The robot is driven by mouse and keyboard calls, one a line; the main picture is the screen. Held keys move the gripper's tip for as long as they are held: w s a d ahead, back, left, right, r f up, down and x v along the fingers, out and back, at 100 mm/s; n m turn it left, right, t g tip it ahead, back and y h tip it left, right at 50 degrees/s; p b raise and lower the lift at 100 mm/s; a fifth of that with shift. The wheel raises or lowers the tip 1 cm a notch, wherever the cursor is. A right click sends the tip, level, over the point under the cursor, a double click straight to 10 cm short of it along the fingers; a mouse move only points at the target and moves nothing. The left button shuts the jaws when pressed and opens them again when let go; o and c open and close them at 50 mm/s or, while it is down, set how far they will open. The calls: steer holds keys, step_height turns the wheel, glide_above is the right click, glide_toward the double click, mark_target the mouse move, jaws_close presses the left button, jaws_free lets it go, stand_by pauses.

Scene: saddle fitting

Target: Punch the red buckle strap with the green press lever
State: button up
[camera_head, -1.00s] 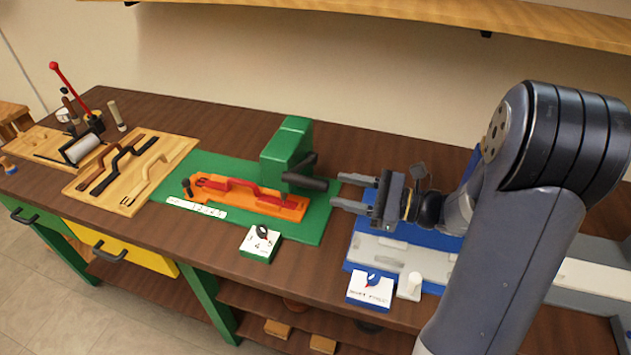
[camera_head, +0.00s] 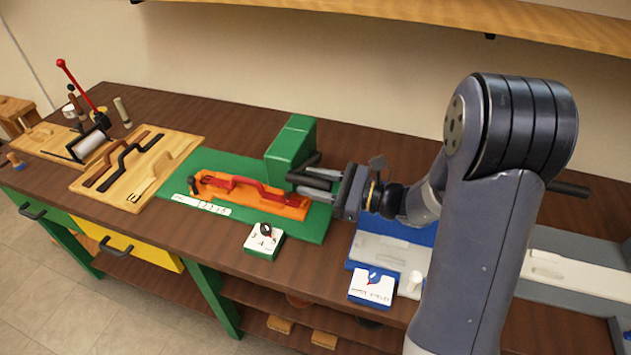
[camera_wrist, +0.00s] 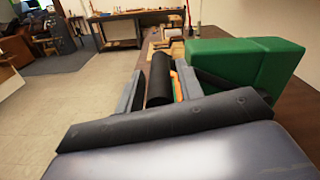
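The green press (camera_head: 291,146) stands on a green mat (camera_head: 325,222) near the middle of the bench, and shows at the right in the wrist view (camera_wrist: 245,65). Its black lever handle (camera_wrist: 160,78) lies between my fingers in the wrist view and is partly hidden in the head view. My gripper (camera_head: 309,182) is open, with one finger on each side of the handle; firm contact is not visible. The red buckle strap (camera_head: 240,183) lies in an orange holder (camera_head: 215,193) on the mat, its right end beside the press.
A dial box (camera_head: 264,238) stands at the mat's front edge. A blue fixture with a white card (camera_head: 372,287) is at the right. A wooden board with dark straps (camera_head: 118,165) and a red-lever tool (camera_head: 80,88) are at the left. A shelf (camera_head: 430,20) hangs above.

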jaws_close()
steer(key=shift+r, duration=0.1)
steer(key=shift+w+r+p, duration=0.15)
steer(key=shift+r+p, duration=0.2)
steer(key=shift+p, duration=0.15)
steer(key=w+d+r+m+p, duration=0.1)
steer(key=w+r+p, duration=0.2)
steer(key=w+r, duration=0.1)
steer(key=shift+w+d+r, duration=0.2)
steer(key=shift+d+r, duration=0.15)
steer(key=shift+r, duration=0.45)
steer(key=shift+o, duration=1.1)
jaws_free()
steer(key=shift+f, duration=0.1)
steer(key=shift+d, duration=0.2)
